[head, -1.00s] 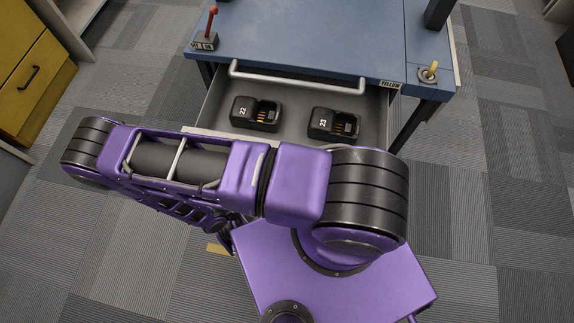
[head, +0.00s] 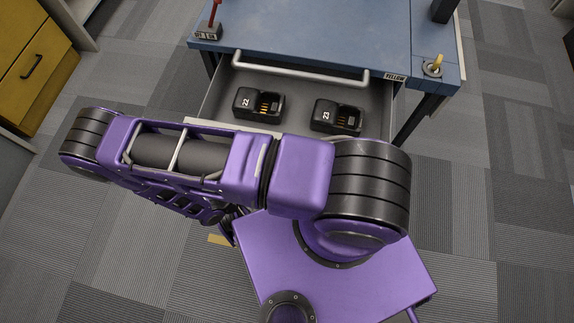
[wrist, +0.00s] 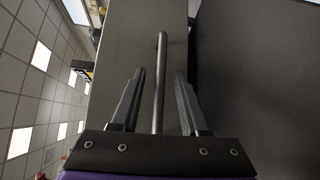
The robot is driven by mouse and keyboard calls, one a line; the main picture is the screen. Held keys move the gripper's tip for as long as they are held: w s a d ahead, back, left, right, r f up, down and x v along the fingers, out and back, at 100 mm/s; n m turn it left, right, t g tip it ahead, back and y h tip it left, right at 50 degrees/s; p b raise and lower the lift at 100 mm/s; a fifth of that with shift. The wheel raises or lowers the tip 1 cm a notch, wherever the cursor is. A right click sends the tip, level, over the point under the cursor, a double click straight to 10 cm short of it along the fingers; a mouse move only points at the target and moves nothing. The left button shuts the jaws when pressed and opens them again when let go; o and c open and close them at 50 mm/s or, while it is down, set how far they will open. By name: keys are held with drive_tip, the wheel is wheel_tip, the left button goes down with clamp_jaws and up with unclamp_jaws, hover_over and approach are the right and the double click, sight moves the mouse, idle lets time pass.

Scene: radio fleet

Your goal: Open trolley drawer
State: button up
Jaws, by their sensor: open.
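The trolley (head: 300,30) has a blue top, with a silver bar (head: 300,66) along its near edge. Its grey drawer (head: 297,98) stands open below, holding two black chargers marked 22 (head: 258,105) and 23 (head: 336,117). My arm covers most of the drawer's front, and my gripper is hidden in the head view. In the wrist view, my gripper (wrist: 160,72) is open, its fingers on either side of a grey handle bar (wrist: 160,90), with a gap visible on each side. A pale panel lies behind the bar.
A small red-knobbed lever (head: 213,18) and a yellow switch (head: 435,66) are on the trolley top. A yellow cabinet (head: 30,65) stands at the far left. Carpet (head: 490,200) is clear to the right of the trolley.

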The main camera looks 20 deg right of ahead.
drive_tip(key=b+v, duration=0.1)
drive_tip(key=v, duration=1.5)
drive_tip(key=shift+s+a, duration=0.15)
drive_tip(key=shift+a, duration=0.05)
